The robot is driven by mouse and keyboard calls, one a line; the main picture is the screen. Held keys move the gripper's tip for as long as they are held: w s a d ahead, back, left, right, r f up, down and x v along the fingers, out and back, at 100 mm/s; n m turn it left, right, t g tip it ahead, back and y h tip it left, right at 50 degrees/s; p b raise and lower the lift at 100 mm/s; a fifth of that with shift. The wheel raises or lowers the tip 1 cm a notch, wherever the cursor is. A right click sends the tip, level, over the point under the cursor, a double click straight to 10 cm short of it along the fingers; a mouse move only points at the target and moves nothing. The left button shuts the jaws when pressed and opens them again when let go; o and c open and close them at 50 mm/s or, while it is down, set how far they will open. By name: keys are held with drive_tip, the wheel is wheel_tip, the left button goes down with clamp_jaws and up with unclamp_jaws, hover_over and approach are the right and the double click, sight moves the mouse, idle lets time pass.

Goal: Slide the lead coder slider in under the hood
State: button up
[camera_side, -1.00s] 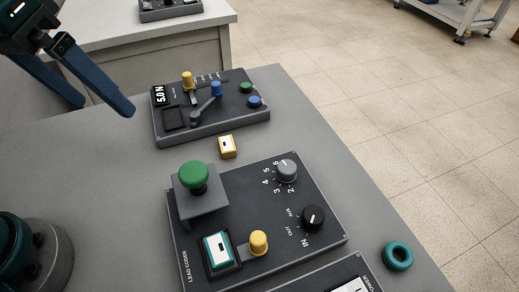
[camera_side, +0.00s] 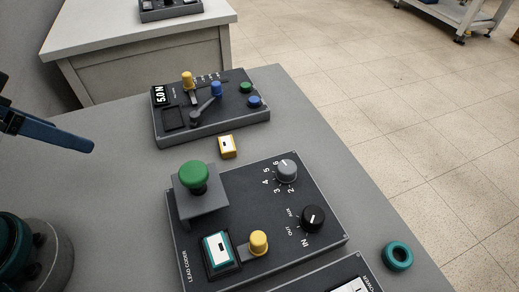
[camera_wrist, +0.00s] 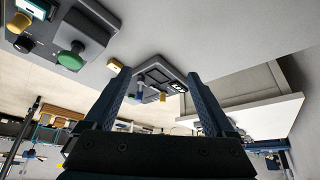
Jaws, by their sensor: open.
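The lead coder panel (camera_side: 275,222) is a dark plate on the grey table. Its slider (camera_side: 233,263) is a dark tray holding a teal-and-white block (camera_side: 217,250), with a yellow knob (camera_side: 258,242) at its right. The grey hood (camera_side: 203,207), topped by a green knob (camera_side: 193,175), stands behind the slider, which is out in front of it. My gripper (camera_side: 88,146) is at the left edge, above the table and well apart from the panel. In the wrist view my gripper (camera_wrist: 158,76) is open and empty, and the hood (camera_wrist: 88,33) shows at upper left.
Behind the panel lies a small yellow block (camera_side: 227,146), then a second dark panel (camera_side: 212,118) with levers and buttons. The panel has a grey dial (camera_side: 287,170) and a black dial (camera_side: 313,218). A teal ring (camera_side: 398,255) lies at the right table edge.

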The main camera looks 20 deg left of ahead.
drive_tip(key=c, duration=0.3)
drive_tip(key=w+d+r+n+g+h, duration=0.1)
drive_tip(key=w+d+r+n+g, duration=0.1)
drive_tip(key=w+d+r+n, duration=0.55)
drive_tip(key=g, duration=0.3)
hover_over(258, 239)
drive_tip(key=w+a, duration=0.2)
drive_tip(key=w, duration=0.1)
wheel_tip(258, 239, down, 10)
drive_tip(key=shift+m+g+y, duration=0.3)
drive_tip(key=shift+m+y, duration=0.2)
drive_tip(key=shift+m, duration=0.25)
drive_tip(key=s+f, duration=0.1)
drive_tip(key=s+d+f, duration=0.2)
drive_tip(key=f, duration=0.1)
drive_tip(key=shift+f, duration=2.45)
